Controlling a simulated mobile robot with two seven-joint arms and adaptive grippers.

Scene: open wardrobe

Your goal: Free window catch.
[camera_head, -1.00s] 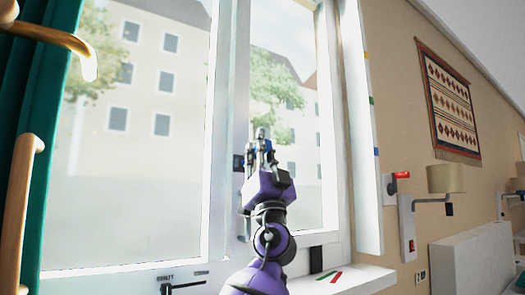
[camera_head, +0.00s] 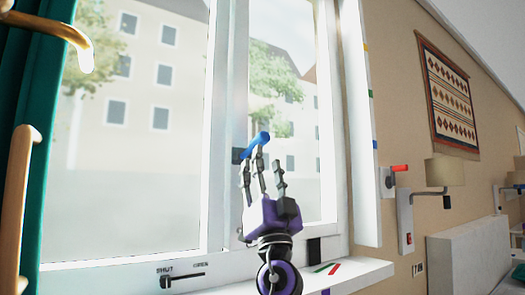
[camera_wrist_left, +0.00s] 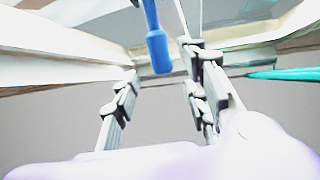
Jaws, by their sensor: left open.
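The window (camera_head: 228,110) has white frames and clear panes. A catch with a blue handle (camera_head: 258,140) sits on a dark mount (camera_head: 238,155) on the middle upright; the handle slants up to the right. My left gripper (camera_head: 263,172) is open just below and in front of the handle, its fingers pointing up. In the left wrist view the blue handle (camera_wrist_left: 157,45) hangs down between the spread fingers (camera_wrist_left: 163,88), beyond their tips. Whether any finger touches it I cannot tell. My right gripper is not in view.
A small black lever (camera_head: 182,277) marked SHUT and OPEN is on the lower frame. The sill (camera_head: 345,275) carries red and green strips. Red-handled wall fixtures (camera_head: 400,168) are at right.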

